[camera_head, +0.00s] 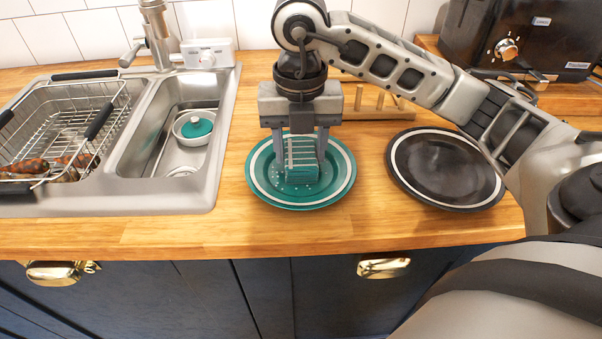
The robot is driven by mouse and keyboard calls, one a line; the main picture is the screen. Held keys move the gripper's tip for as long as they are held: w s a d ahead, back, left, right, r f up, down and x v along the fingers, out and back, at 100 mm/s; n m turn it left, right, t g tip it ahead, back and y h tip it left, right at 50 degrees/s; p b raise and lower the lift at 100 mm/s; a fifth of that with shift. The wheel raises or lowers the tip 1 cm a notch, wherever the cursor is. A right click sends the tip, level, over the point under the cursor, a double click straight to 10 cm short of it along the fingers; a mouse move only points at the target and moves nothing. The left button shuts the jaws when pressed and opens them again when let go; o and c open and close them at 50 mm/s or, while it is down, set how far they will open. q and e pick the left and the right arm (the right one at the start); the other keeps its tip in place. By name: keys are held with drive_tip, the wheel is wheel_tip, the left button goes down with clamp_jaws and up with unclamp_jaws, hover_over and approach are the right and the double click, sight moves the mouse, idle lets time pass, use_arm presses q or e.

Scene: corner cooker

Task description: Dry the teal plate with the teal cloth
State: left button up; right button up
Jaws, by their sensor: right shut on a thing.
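The teal plate (335,179) lies flat on the wooden counter, with a pale ring near its rim. Small pale spots, like water drops, show on its left part. The teal cloth (301,172), folded and striped with pale lines, is over the middle of the plate. My right gripper (303,158) points down above the plate and is shut on the cloth. The cloth's lower end appears to touch the plate, though its underside is hidden. My left gripper is not in view.
A black plate (445,168) with a pale ring lies to the right. A wooden rack (378,106) and black toaster (520,40) stand behind. The counter's front edge is close.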

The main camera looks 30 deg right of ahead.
drive_tip(key=shift+s, duration=0.1)
drive_tip(key=shift+s+a, duration=0.5)
drive_tip(key=shift+s, duration=0.25)
drive_tip(key=shift+s+a, duration=0.45)
drive_tip(key=shift+s, duration=0.3)
drive_tip(key=shift+f, duration=0.1)
drive_tip(key=shift+w+d, duration=0.25)
drive_tip(key=shift+w, duration=0.15)
drive_tip(key=shift+w+d+b, duration=0.2)
drive_tip(key=shift+w+d, duration=0.15)
drive_tip(key=shift+w, duration=0.25)
drive_tip(key=shift+w+d+b, duration=0.15)
drive_tip(key=shift+w+d, duration=0.2)
drive_tip(key=shift+w, duration=0.25)
drive_tip(key=shift+s, duration=0.1)
drive_tip(key=shift+s+a, duration=0.5)
drive_tip(key=shift+s, duration=0.25)
drive_tip(key=shift+s+a, duration=0.45)
drive_tip(key=shift+s, duration=0.3)
